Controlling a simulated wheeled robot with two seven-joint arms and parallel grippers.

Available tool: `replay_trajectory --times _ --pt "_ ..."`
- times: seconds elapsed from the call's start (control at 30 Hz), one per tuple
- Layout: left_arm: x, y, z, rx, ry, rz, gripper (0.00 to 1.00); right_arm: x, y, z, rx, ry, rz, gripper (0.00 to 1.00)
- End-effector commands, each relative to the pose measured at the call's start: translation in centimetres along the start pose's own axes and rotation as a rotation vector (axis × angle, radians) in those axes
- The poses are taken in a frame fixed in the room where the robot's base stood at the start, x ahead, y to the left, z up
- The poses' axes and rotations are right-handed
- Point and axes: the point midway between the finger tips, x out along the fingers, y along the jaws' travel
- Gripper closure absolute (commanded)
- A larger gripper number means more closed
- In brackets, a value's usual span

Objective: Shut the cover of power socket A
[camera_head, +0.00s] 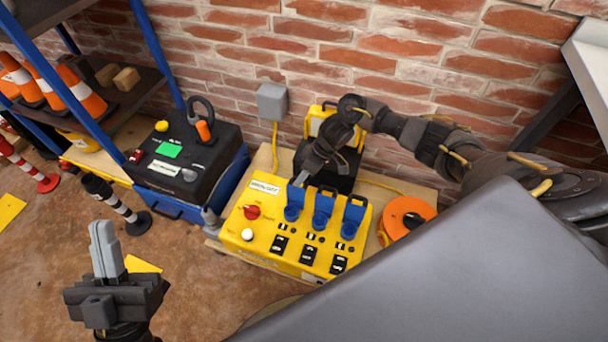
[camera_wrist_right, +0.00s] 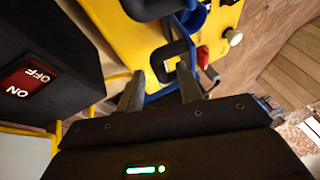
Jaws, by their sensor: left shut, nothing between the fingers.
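A yellow power box (camera_head: 268,242) carries three blue sockets in a row, each with its blue cover raised. I cannot read which is socket A; the leftmost blue socket cover (camera_head: 294,193) is nearest my right gripper. My right gripper (camera_head: 301,178) is close behind that cover, coming down from the back. In the right wrist view its two fingers (camera_wrist_right: 160,92) stand apart, with a blue edge showing between and beyond them; I cannot tell whether they touch it. My left gripper (camera_head: 104,248) is shut and empty, low at the left, away from the box.
A red knob (camera_head: 251,212) and a white button (camera_head: 247,235) sit on the box's left side. A black unit with a switch (camera_wrist_right: 28,82) stands close by my right gripper. An orange reel (camera_head: 407,217) is at the right. A black case (camera_head: 185,155) stands to the left.

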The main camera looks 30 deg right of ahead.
Motion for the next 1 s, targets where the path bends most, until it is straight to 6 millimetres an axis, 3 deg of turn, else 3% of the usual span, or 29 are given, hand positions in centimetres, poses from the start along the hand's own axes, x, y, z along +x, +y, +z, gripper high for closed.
replay_trajectory --times 0.07,0.37,0.77,1.0 --pt "0.0 0.0 0.0 0.000 -0.001 0.000 1.00 0.0 0.0 0.0 0.000 0.000 0.000 0.64" --pt "0.0 0.0 0.0 0.000 -0.002 0.000 1.00 0.0 0.0 0.0 -0.001 0.000 -0.001 1.00" --pt "0.2 0.2 0.1 -0.003 -0.021 0.006 1.00 -0.1 -0.1 -0.2 -0.005 0.001 0.007 1.00" --pt "0.1 1.6 2.2 -0.024 -0.245 0.046 1.00 -0.4 -0.4 -1.4 -0.035 0.002 0.070 1.00"
